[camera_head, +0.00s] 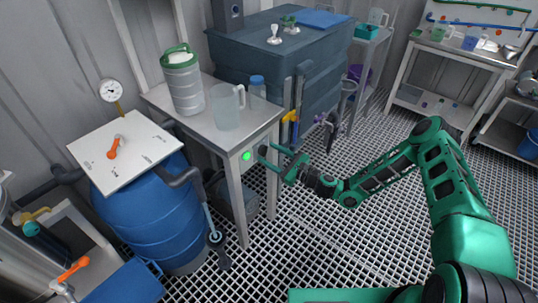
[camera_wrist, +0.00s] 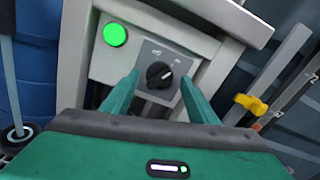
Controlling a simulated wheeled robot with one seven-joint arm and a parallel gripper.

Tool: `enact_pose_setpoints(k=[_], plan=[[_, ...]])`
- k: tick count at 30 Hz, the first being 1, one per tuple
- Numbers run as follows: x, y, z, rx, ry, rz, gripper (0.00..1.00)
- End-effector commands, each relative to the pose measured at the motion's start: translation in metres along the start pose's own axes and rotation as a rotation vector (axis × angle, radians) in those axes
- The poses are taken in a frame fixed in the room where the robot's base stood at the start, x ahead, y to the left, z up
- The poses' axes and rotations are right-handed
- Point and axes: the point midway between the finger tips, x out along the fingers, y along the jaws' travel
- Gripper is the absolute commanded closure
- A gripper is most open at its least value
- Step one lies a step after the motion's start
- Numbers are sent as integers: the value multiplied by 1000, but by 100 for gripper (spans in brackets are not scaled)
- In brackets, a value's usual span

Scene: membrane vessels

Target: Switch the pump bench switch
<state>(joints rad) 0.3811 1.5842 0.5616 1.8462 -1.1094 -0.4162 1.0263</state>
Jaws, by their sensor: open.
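The pump bench switch is a black rotary knob (camera_wrist: 159,74) on a dark square plate with small white markings, on the front of the bench. A light mark on the knob points to the right in the wrist view. A lit green lamp (camera_wrist: 115,34) sits left of the plate. The lamp also shows in the head view (camera_head: 247,155). My gripper (camera_head: 273,158) is open and faces the bench front, its fingers either side of the knob in the wrist view. Whether the fingertips touch the knob I cannot tell.
The pump bench (camera_head: 208,128) carries a lidded vessel (camera_head: 183,85), a clear jug (camera_head: 227,108) and a blue-capped bottle (camera_head: 257,92). A blue barrel (camera_head: 155,220) stands left. A yellow valve handle (camera_wrist: 251,104) is right of the switch. Grated floor right of the bench is open.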

Motion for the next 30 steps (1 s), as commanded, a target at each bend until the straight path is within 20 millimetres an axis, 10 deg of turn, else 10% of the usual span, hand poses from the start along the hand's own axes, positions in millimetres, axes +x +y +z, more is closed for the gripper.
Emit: enact_pose_setpoints(k=[12,18,30], plan=[[8,0,0,1,0,0,47],[8,0,0,0,0,0,88],[7,-1,0,-63,0,-2,88]])
